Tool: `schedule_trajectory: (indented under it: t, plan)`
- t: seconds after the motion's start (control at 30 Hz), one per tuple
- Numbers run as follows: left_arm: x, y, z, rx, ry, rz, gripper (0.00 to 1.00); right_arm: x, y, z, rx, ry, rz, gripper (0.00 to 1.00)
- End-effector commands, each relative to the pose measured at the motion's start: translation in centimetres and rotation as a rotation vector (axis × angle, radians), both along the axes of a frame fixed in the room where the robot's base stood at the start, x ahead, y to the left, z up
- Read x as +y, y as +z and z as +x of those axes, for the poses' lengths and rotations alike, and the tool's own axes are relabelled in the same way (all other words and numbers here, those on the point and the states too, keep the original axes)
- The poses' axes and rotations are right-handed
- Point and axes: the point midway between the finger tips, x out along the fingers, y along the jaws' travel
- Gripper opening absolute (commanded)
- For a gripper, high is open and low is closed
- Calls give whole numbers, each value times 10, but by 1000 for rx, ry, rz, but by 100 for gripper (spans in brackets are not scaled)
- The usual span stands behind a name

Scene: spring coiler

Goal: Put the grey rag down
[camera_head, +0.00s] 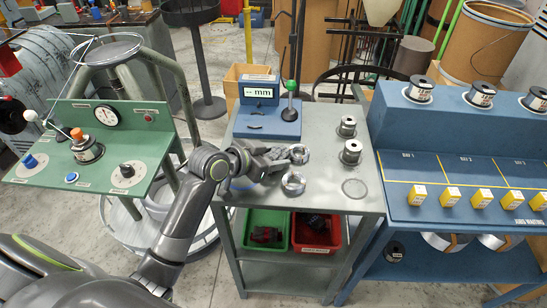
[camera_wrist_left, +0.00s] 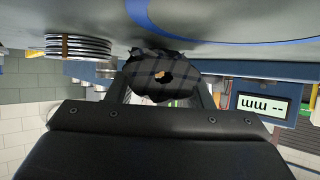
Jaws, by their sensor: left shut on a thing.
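The grey rag (camera_wrist_left: 160,72) is a dark plaid, crumpled bundle between the fingers of my left gripper (camera_head: 276,158). The gripper is shut on it. In the wrist view the rag is close to the grey top of the middle bench (camera_head: 322,170), which fills the upper edge of that picture. I cannot tell whether the rag touches it. In the head view the rag is hard to make out among the fingers. A blue curved marking (camera_wrist_left: 235,32) lies on the bench top near the rag. My right gripper is not in view.
A wire coil (camera_head: 293,183) lies beside the gripper. A blue gauge with an "mm" display (camera_head: 262,92) stands behind it. Green (camera_head: 266,240) and red bins sit below.

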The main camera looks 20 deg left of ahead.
Motion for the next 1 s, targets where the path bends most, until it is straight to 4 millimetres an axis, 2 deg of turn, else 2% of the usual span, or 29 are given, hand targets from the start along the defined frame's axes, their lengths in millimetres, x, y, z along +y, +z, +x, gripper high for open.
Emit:
schedule_trajectory:
  t: [0.37,0.4,0.53,0.87,1.0]
  plan:
    - [0,-7,0,-2,0,-1,25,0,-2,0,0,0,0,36]
    - [0,-6,0,-2,0,-1,51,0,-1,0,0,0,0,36]
    - [0,-6,0,-1,0,0,68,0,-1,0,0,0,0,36]
    - [0,-3,0,-2,0,0,68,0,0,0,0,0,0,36]
    - [6,2,-9,-1,1,2,68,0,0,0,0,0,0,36]
